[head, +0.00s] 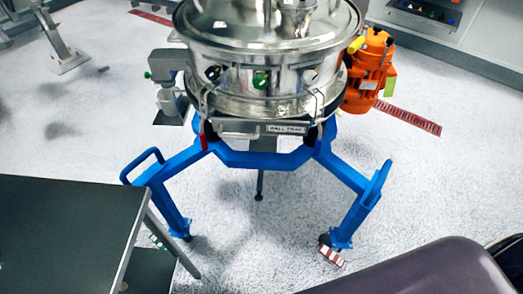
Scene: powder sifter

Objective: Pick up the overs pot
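A small pale grey pot (169,102), which looks like the overs pot, stands upright under the grey side spout (166,65) on the left of the sifter. It sits on a small dark shelf (168,119). The sifter (262,50) is a round shiny steel drum on a blue frame (262,160), with a "BALL TRAY" label on its front. Neither of my grippers is in view.
A dark grey table (68,225) fills the lower left. An orange motor (368,75) hangs on the sifter's right. The blue legs spread towards the front. Pale speckled floor lies open left of the sifter. A red-striped floor marking (408,118) lies to the right.

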